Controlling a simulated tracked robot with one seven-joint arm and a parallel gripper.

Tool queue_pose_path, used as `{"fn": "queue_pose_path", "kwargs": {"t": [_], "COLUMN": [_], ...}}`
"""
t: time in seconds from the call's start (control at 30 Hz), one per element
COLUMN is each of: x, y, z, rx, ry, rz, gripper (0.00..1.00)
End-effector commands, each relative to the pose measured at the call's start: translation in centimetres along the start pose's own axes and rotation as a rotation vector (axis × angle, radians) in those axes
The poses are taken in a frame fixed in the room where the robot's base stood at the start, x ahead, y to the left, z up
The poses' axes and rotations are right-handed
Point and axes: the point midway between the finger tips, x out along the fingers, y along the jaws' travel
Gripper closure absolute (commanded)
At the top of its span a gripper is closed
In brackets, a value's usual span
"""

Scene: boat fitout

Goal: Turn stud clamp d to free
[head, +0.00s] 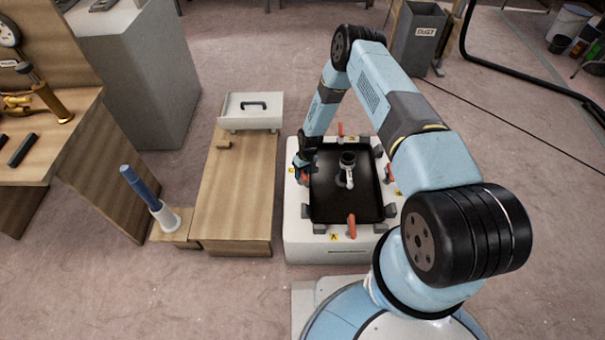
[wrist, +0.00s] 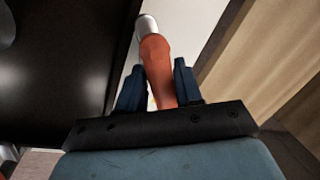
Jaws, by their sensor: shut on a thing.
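My gripper (head: 303,165) is at the left side of a white box-shaped unit (head: 335,254) with a dark recessed top (head: 330,207). In the wrist view its two blue fingers (wrist: 157,78) are shut on an orange handle, which I take as stud clamp d (wrist: 155,62). The handle has a pale rounded tip and lies along the border between the dark top and the white rim. In the head view my gripper mostly hides this clamp, and its yellow label is too small to read. Other orange clamp handles show at the front (head: 351,226), back (head: 340,129) and right (head: 391,173).
A grey fitting (head: 348,170) stands in the dark top. A grey dust bin (head: 416,45) is at the back.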

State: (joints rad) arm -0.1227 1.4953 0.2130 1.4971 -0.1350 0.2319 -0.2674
Motion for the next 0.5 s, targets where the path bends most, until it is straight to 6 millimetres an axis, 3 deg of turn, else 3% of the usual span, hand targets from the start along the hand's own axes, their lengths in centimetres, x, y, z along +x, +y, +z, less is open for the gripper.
{"fn": "queue_pose_path", "kwargs": {"t": [0.5], "x": [-0.21], "y": [0.37], "z": [-0.25], "rx": [0.426], "ry": [0.094], "rz": [0.006], "gripper": [0.95]}}
